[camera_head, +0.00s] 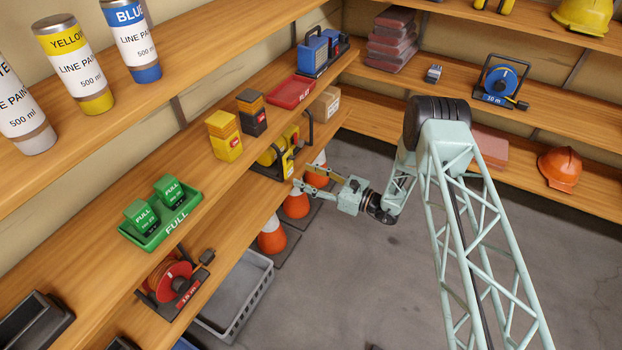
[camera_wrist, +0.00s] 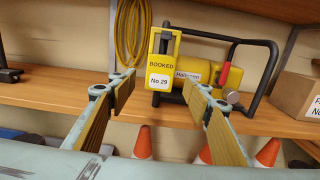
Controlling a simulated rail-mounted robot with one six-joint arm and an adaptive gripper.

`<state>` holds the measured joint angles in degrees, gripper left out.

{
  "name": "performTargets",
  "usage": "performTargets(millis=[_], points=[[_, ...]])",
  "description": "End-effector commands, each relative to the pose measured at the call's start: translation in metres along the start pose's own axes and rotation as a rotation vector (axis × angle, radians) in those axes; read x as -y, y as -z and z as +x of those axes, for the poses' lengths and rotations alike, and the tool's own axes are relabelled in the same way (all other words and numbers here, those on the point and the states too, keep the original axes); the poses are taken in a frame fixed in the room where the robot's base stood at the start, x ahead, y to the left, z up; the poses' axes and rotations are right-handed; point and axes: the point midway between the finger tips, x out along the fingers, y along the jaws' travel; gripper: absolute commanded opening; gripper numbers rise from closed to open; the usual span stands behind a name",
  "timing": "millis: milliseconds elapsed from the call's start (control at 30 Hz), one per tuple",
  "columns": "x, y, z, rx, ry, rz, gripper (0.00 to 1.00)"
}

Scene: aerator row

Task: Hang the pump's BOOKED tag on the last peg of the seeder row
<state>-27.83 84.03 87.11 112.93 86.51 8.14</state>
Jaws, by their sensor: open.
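The BOOKED tag (camera_wrist: 163,62) is yellow with a white "No 29" label and a slotted upper part. In the wrist view it hangs upright at the front left of the pump (camera_wrist: 215,72), a yellow body in a black tube frame on a wooden shelf. The pump also shows in the head view (camera_head: 268,156), partly hidden under the upper shelf. My gripper (camera_wrist: 158,79) is open and empty, its fingers pointing at the tag, one to each side of it in the picture. In the head view my gripper (camera_head: 303,177) is just in front of the pump's shelf. No seeder peg row is recognisable.
A coiled yellow hose (camera_wrist: 131,32) hangs behind the tag, and a cardboard box (camera_wrist: 300,94) stands right of the pump. Traffic cones (camera_head: 272,238) stand on the floor below. A green FULL tray (camera_head: 160,218) sits on the left shelf. The floor aisle is clear.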

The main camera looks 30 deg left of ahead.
Motion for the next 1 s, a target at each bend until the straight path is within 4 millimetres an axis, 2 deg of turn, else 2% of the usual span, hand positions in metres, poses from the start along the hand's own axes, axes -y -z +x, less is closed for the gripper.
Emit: performTargets(millis=[700, 1000], points=[[0.0, 0.001, 0.052, 0.001, 0.0, -0.001, 0.45], [0.0, 0.0, 0.063, 0.0, 0.0, 0.0, 0.45]])
